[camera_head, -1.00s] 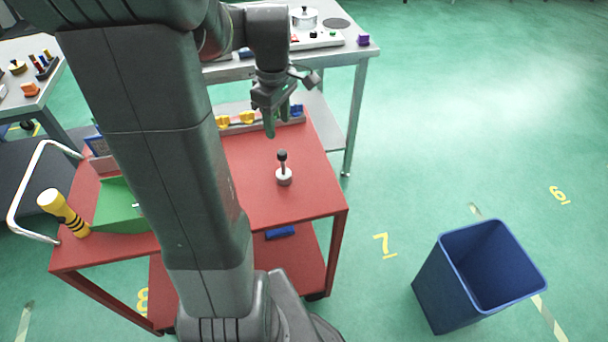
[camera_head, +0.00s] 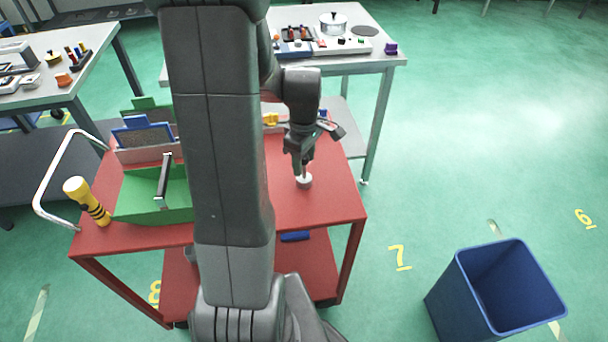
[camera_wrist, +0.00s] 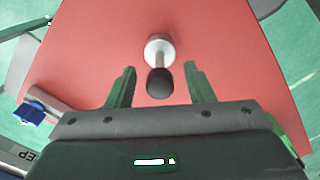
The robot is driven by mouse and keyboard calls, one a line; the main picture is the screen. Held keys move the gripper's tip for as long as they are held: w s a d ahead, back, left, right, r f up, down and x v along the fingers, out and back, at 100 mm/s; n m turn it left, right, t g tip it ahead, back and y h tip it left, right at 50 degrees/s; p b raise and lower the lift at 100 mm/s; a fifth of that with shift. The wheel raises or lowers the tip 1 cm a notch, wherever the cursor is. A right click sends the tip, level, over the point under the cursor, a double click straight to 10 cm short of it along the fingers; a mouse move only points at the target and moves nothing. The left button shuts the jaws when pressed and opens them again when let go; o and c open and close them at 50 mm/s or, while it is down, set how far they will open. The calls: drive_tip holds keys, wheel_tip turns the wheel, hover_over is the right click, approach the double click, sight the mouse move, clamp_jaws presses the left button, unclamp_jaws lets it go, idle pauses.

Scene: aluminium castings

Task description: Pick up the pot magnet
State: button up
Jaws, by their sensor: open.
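The pot magnet (camera_wrist: 158,47) stands on the red cart top, with a pale metal round base and a dark knob on a thin stem. In the wrist view its knob lies between my two open fingers, with a gap on each side. In the head view the magnet's pale base (camera_head: 304,181) shows just below my gripper (camera_head: 302,170), and its knob is hidden by the fingers. My gripper (camera_wrist: 159,86) is open and holds nothing.
The red cart top (camera_head: 335,200) is clear around the magnet. A blue waste bin (camera_head: 470,310) stands on the floor at right.

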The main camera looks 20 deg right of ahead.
sight(304, 171)
drive_tip(key=shift+f, duration=1.2)
clamp_jaws()
drive_tip(key=shift+r, duration=0.15)
